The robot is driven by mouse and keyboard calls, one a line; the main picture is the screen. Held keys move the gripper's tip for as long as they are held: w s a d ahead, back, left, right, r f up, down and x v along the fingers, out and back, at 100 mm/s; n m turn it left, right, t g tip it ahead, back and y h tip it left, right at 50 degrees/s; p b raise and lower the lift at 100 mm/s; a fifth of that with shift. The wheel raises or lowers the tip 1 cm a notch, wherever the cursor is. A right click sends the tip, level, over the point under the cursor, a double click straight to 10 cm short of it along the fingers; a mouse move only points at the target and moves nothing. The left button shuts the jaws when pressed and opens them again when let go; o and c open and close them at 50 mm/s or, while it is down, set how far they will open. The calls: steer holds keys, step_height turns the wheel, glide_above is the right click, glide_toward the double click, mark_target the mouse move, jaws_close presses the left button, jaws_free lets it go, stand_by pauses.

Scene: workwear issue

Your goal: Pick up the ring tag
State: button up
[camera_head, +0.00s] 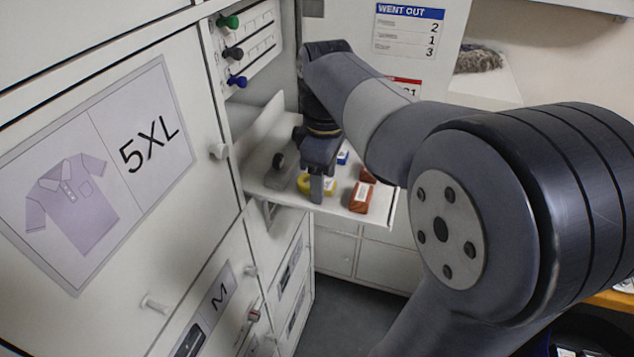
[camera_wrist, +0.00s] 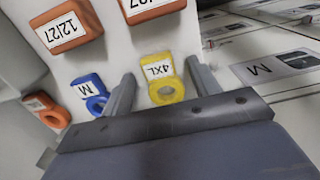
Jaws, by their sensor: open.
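A yellow ring tag (camera_wrist: 166,88) with a white label reading 4XL lies on the pale shelf (camera_wrist: 110,58). In the head view the yellow ring tag (camera_head: 303,184) is partly hidden by my gripper (camera_head: 316,190). My gripper is open in the wrist view (camera_wrist: 160,72), with one finger on each side of the yellow tag and nothing held. A blue ring tag (camera_wrist: 88,90) marked M lies just outside the left finger; it also shows in the head view (camera_head: 342,157). An orange ring tag (camera_wrist: 50,112) lies farther left. Whether the fingers touch the yellow tag I cannot tell.
Two orange-red blocks labelled 12/27 (camera_wrist: 70,28) (camera_wrist: 150,8) lie beyond the tags; one sits near the shelf's front edge (camera_head: 361,197). A cabinet wall with drawers (camera_head: 200,215) stands left of the shelf. Coloured pegs (camera_head: 233,53) stick out above it.

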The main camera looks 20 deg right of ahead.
steer(key=c, duration=1.1)
steer(key=shift+o, duration=0.2)
step_height(320, 180, up, 10)
